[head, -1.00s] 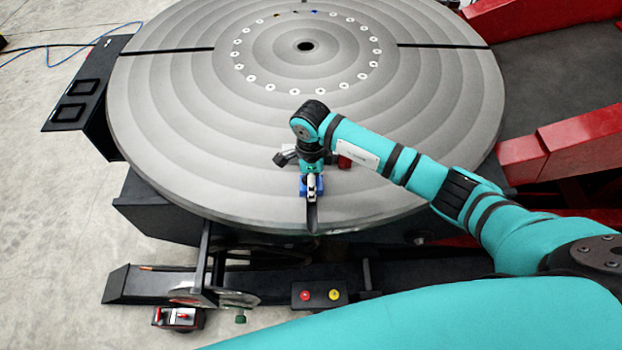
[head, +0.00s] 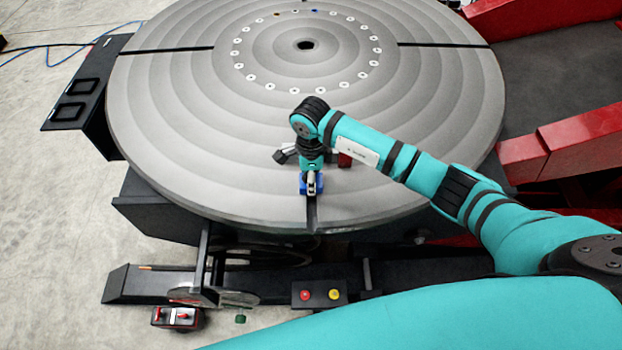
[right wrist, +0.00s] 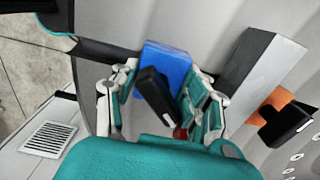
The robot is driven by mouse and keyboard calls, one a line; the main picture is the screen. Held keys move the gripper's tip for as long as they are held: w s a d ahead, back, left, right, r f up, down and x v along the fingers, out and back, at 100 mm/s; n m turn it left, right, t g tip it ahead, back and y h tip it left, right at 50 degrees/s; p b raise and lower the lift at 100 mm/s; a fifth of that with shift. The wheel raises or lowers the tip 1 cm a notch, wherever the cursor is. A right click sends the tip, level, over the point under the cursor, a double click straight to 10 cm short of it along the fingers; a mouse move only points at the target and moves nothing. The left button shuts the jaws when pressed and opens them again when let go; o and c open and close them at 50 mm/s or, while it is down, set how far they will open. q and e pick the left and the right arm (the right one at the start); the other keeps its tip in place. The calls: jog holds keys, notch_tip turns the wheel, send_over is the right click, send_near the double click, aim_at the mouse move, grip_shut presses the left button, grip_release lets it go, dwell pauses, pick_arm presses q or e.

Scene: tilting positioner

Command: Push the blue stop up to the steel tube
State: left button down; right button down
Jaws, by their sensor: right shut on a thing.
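The blue stop (head: 303,189) is a small block over the dark radial slot near the front edge of the round grey table. In the right wrist view the blue stop (right wrist: 168,62) sits between my fingers, with a black part in front of it. My right gripper (right wrist: 160,100) is shut on it; it also shows in the head view (head: 311,184), pointing down. The grey square steel tube (right wrist: 258,72) lies right of the stop in the wrist view, with bare plate visible between them. In the head view my arm hides most of the tube. My left gripper is not in view.
An orange and black piece (right wrist: 283,122) is beside the tube. In the head view a red block (head: 345,160) is right of my wrist. The round table (head: 180,120) is largely clear. A box with red and yellow buttons (head: 319,294) stands below its front edge.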

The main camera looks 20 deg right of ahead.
jog(key=shift+w+d+b, duration=0.25)
jog(key=shift+w+b, duration=0.5)
jog(key=shift+w, duration=0.05)
jog(key=shift+w+d+b, duration=0.2)
jog(key=shift+w+b, duration=0.55)
jog(key=shift+w, duration=0.05)
jog(key=shift+s+a, duration=0.1)
jog(key=shift+s, duration=0.2)
jog(key=shift+w, duration=0.1)
jog(key=shift+w, duration=0.2)
jog(key=shift+s, duration=0.3)
dwell(0.3)
jog(key=shift+w+b, duration=0.1)
jog(key=shift+b, duration=0.3)
